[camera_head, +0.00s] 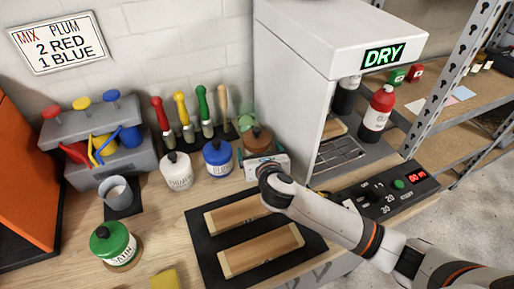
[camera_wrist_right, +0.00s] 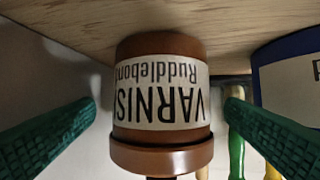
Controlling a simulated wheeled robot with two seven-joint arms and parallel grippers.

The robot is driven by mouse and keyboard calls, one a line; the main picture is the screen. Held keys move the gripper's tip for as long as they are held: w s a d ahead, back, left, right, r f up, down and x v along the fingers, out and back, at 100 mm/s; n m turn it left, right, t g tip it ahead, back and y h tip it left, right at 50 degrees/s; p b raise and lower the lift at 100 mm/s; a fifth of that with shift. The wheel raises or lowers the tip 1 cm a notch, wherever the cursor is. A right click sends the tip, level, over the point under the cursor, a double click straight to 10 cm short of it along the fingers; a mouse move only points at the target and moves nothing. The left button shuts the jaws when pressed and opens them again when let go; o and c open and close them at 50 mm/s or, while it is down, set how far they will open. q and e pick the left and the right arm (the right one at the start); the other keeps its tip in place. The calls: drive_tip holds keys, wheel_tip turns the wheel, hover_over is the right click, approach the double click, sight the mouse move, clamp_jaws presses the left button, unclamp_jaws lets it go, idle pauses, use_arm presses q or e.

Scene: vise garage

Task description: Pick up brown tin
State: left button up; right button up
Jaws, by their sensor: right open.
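The brown tin (camera_head: 257,139) stands at the back of the bench, to the right of the blue tin, partly hidden behind my right gripper (camera_head: 266,163). In the right wrist view the brown tin (camera_wrist_right: 160,95) appears upside down, with a pale label reading "VARNISH". The green finger pads of my right gripper (camera_wrist_right: 161,108) stand on either side of it, with visible gaps. The right gripper is open and holds nothing. My left gripper is not in view.
A blue tin (camera_head: 217,157) stands close to the left, and a white tin (camera_head: 177,171) beyond it. Colored-handled brushes (camera_head: 195,117) stand behind. The white dryer (camera_head: 300,100) rises to the right. A black tray with wooden boards (camera_head: 262,250) lies in front.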

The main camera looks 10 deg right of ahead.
drive_tip(key=x, duration=0.3)
drive_tip(key=shift+w+a+f, duration=0.1)
drive_tip(key=shift+w+f, duration=0.05)
drive_tip(key=shift+w, duration=0.2)
drive_tip(key=shift+s, duration=0.1)
drive_tip(key=c, duration=1.2)
drive_tip(key=shift+c, duration=0.9)
